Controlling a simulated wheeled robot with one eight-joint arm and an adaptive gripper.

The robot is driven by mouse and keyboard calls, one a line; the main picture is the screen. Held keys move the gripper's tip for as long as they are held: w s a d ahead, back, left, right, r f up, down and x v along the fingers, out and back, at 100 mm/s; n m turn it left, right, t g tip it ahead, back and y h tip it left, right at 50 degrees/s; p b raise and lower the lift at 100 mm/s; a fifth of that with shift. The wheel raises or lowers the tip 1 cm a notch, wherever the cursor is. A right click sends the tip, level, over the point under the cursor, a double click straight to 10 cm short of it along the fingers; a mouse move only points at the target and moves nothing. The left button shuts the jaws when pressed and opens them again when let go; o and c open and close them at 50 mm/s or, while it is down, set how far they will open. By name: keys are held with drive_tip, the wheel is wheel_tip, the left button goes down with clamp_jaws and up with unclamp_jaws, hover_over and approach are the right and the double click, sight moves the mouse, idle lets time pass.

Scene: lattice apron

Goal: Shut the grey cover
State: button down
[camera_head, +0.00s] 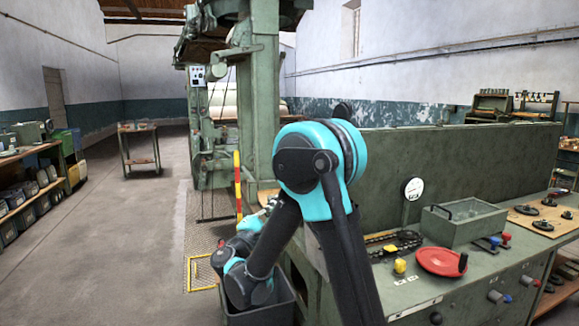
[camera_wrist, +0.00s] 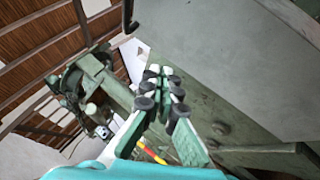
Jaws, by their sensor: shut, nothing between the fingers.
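In the wrist view a broad, flat grey panel (camera_wrist: 235,45) fills the upper right, close to my gripper (camera_wrist: 165,76). It may be the grey cover, but I cannot tell for sure, and its hinge is not clear. My gripper is shut and empty, its fingertips left of the panel with a visible gap in the picture; I cannot tell the true distance. In the head view my gripper (camera_head: 270,203) is small and partly hidden behind my arm, by the left end of the green bench (camera_head: 420,290). No grey cover stands out clearly in the head view.
On the bench are a green-grey box (camera_head: 463,227), a red handwheel (camera_head: 441,261), a gauge (camera_head: 413,189) and several knobs. A dark bin (camera_head: 265,313) stands below my arm. A green machine column (camera_head: 258,100) rises behind. The floor at left (camera_head: 110,240) is clear.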

drive_tip(key=a+r+n+t, duration=0.1)
drive_tip(key=a+r+t, duration=0.1)
drive_tip(key=a, duration=0.3)
drive_tip(key=s+d+r+x, duration=0.1)
drive_tip(key=s+x, duration=0.1)
drive_tip(key=x, duration=1.1)
drive_tip(key=shift+d, duration=0.4)
drive_tip(key=shift+d+r, duration=0.1)
